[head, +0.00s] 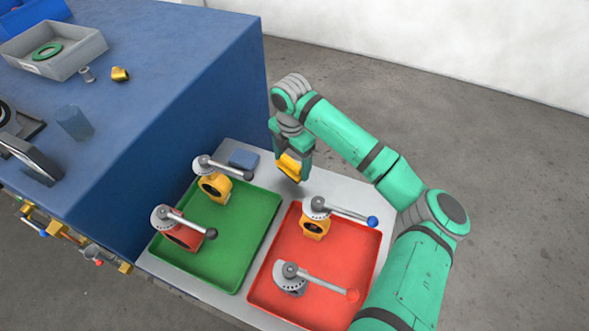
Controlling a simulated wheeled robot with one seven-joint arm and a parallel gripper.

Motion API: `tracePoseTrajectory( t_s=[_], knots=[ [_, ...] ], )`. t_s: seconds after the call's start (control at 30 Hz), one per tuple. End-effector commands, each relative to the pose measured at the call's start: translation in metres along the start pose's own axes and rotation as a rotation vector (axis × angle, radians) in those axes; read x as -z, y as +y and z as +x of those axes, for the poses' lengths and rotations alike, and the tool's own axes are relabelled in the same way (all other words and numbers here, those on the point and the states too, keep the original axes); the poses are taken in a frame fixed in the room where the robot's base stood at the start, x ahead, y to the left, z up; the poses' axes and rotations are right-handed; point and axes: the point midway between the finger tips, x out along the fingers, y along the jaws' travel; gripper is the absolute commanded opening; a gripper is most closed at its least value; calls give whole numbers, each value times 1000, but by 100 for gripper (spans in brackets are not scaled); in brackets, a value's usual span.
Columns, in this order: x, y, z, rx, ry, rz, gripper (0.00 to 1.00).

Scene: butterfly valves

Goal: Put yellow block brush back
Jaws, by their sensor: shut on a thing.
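My gripper (291,160) is shut on the yellow block brush (289,168), with green fingers on both sides of it. The brush is held tilted, with a dark underside facing down. It appears to be above the grey bench top (270,170), behind the red tray; the gap below it is hard to tell. A small blue block or pad (243,158) lies on the bench to the left of my gripper.
A green tray (245,235) holds a yellow and a red valve. A tall blue cabinet (190,110) stands left, bearing a grey bin (75,58) and small parts.

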Motion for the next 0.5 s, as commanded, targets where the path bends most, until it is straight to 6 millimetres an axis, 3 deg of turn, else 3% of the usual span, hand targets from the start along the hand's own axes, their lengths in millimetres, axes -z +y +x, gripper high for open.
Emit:
tracePoseTrajectory(
  t_s=[0.3,0.5],
  knots=[
    [-6,-7,36,1,1,5,60],
    [-6,-7,38,0,1,5,60]
  ],
)
